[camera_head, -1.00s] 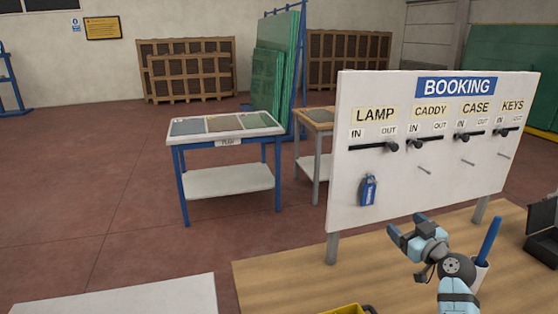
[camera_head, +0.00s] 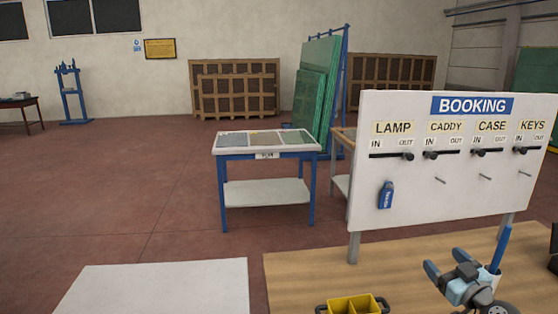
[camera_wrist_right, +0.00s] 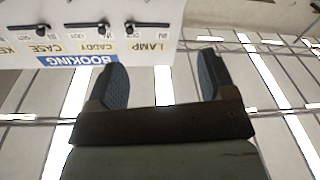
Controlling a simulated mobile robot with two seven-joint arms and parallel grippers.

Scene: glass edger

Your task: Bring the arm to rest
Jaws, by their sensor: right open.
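My right gripper (camera_head: 446,262) is at the lower right of the head view, in front of the booking board (camera_head: 435,210) and above the wooden bench. Its two fingers are apart with nothing between them. In the right wrist view the open fingers (camera_wrist_right: 160,70) point up the picture, and the board (camera_wrist_right: 60,20) appears upside down at the upper left, clear of the fingers. My left gripper is in neither view.
The wooden bench (camera_head: 320,270) carries a yellow caddy (camera_head: 354,304) and a blue pen in a cup. A blue tag (camera_head: 386,195) hangs under LAMP, whose slider knob (camera_head: 408,156) is at OUT. The other knobs are at IN. A sample table (camera_head: 265,190) stands behind; floor at left is open.

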